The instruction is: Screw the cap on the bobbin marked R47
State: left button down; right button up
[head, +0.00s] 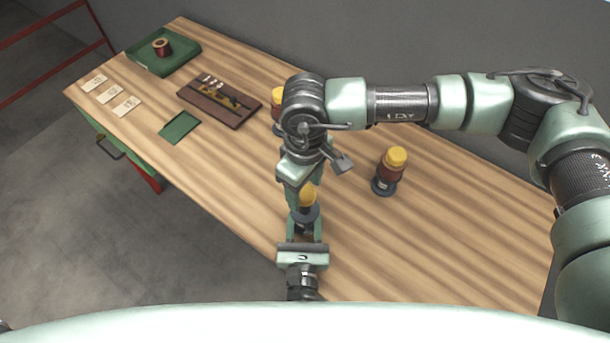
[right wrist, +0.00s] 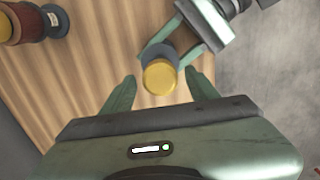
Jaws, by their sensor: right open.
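A bobbin with a dark grey flange (head: 303,215) stands near the table's front edge, with a yellow cap (head: 307,194) on top. The cap also shows from above in the right wrist view (right wrist: 160,78). My left gripper (head: 304,232) has its fingers on both sides of this bobbin and appears closed on it. My right gripper (right wrist: 160,92) points down at the cap, its fingers open and apart on either side of it. Whether the cap is seated cannot be seen. No R47 mark is readable. Two other yellow-capped bobbins stand farther right (head: 390,170) and behind my right arm (head: 277,108).
A green tray (head: 185,58) with a copper coil (head: 162,47) is at the far left. Small cards (head: 107,94), a brown tool rack (head: 205,108) and a green mat (head: 179,127) lie nearby. The table's right front (head: 440,250) is clear.

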jog(key=shift+f, duration=0.4)
